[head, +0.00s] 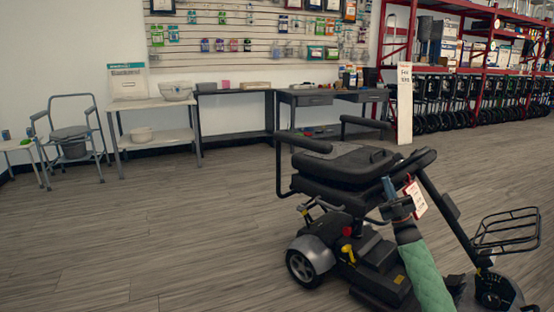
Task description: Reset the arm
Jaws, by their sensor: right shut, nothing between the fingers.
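My right gripper (389,188) shows in the head view in front of a mobility scooter. My right arm, with a green sleeve, comes up from the bottom edge. The gripper points up and its fingers are shut with nothing between them. It overlaps the scooter's folded black seat (350,165) in the picture; I cannot tell whether they touch. My left gripper is not in view.
The scooter has a wire basket (508,232) at the right and a red-and-white tag (415,198). Behind stand a white table (155,103), dark desks (335,97), a grey commode chair (73,133) and red racks (480,70). The floor at left is clear.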

